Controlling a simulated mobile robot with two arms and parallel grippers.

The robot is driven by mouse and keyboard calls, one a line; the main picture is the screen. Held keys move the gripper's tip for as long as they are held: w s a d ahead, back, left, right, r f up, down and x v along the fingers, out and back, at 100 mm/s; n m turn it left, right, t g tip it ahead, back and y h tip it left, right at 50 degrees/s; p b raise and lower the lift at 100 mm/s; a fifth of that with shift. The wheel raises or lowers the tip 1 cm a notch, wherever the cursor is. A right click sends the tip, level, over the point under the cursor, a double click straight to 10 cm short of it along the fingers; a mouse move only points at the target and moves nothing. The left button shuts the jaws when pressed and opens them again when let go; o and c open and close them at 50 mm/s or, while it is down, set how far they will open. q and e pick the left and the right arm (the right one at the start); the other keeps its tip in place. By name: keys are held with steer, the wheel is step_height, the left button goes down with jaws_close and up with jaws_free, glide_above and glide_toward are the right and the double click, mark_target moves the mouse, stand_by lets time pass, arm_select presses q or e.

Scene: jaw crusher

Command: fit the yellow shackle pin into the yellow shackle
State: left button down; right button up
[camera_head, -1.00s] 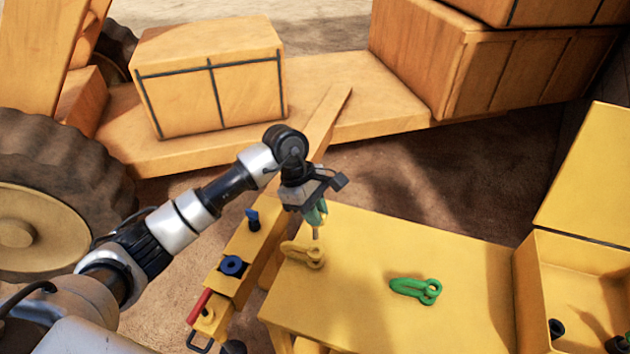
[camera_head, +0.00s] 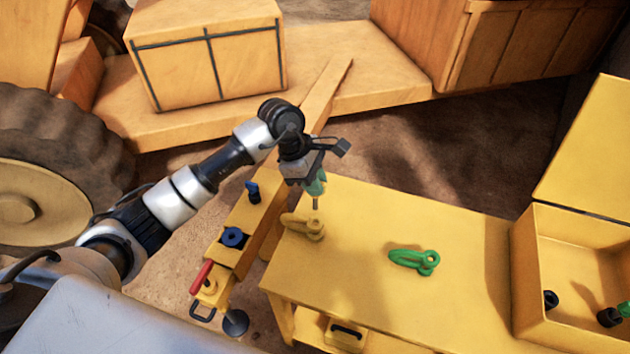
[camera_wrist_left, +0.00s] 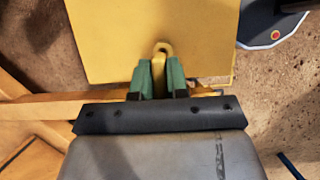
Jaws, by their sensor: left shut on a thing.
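The yellow shackle (camera_head: 303,225) lies on the near-left part of the yellow table (camera_head: 370,230). My left gripper (camera_head: 316,186), with green finger pads, is above the shackle's right end. It is shut on the yellow shackle pin (camera_head: 315,203), whose thin grey shank points down from the fingers. The pin's tip appears just above the shackle; I cannot tell whether it touches. In the left wrist view, a yellow looped part (camera_wrist_left: 161,50) shows between and beyond the green fingers (camera_wrist_left: 160,82); I cannot tell whether it is pin or shackle. My right gripper is out of view.
A green shackle (camera_head: 415,260) lies to the right on the table. An open yellow box (camera_head: 575,222) with dark items stands at the far right.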

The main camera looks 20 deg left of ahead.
mark_target(315, 208)
arm_select(q)
steer(key=shift+f+b, duration=1.75)
steer(key=shift+f, duration=0.5)
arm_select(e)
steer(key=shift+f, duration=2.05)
arm_select(q)
steer(key=shift+b, duration=0.7)
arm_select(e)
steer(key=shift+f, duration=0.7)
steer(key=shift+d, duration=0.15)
arm_select(q)
steer(key=shift+f+b, duration=1.15)
steer(key=shift+f, duration=0.15)
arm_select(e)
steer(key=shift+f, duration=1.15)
arm_select(q)
steer(key=shift+f, duration=0.15)
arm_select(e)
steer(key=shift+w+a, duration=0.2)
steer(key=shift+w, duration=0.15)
arm_select(q)
steer(key=shift+f+b, duration=0.65)
steer(key=shift+b, duration=0.1)
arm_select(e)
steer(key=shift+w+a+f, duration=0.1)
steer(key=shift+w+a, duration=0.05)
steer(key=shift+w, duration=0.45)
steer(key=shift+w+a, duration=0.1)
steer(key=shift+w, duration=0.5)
